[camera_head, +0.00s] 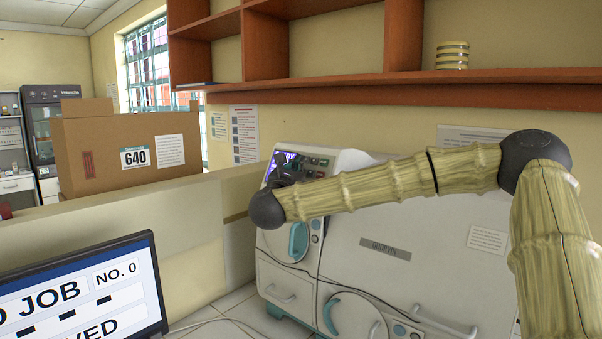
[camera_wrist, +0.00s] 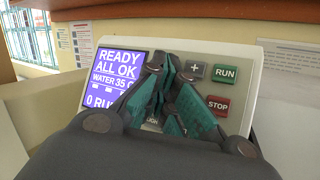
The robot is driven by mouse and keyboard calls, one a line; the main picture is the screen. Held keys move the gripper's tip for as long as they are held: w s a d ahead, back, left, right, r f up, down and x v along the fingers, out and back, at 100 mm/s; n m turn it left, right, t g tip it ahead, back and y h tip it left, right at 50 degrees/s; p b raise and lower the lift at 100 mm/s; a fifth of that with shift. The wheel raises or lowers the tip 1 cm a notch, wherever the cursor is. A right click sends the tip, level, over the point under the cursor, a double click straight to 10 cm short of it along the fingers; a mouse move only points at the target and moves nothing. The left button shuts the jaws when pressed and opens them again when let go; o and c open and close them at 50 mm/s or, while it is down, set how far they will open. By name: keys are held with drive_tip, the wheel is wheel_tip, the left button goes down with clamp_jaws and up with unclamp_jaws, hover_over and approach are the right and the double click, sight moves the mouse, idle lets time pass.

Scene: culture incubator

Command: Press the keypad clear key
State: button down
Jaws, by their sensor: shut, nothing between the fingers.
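The control panel (camera_head: 318,162) is at the upper left of the white incubator in the head view. In the wrist view it has a purple screen (camera_wrist: 113,73) reading "READY ALL OK" and "WATER 35 C". To its right are a grey plus key (camera_wrist: 195,66), a green RUN key (camera_wrist: 225,74) and a red STOP key (camera_wrist: 218,105). A partly covered key (camera_wrist: 152,121) shows lower down. I cannot make out a clear key; my fingers hide the middle of the keypad. My gripper (camera_wrist: 166,72) is shut and empty in front of the keypad; contact cannot be told.
The white incubator (camera_head: 420,255) has teal handles and a loose cable across its front. A wooden shelf (camera_head: 440,76) runs above. A low partition (camera_head: 190,210), a cardboard box (camera_head: 128,150) and a monitor (camera_head: 85,290) are to the left.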

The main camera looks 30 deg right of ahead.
drive_tip(key=shift+a, duration=0.15)
drive_tip(key=shift+s+a+r+b, duration=0.2)
drive_tip(key=shift+a+r+b, duration=0.1)
drive_tip(key=shift+a+b, duration=0.3)
drive_tip(key=a+b, duration=0.1)
drive_tip(key=s+a+r+b, duration=0.1)
drive_tip(key=a+r+b, duration=0.1)
drive_tip(key=a, duration=0.1)
drive_tip(key=shift+s+r, duration=0.15)
drive_tip(key=shift+s, duration=0.1)
idle(0.3)
idle(0.7)
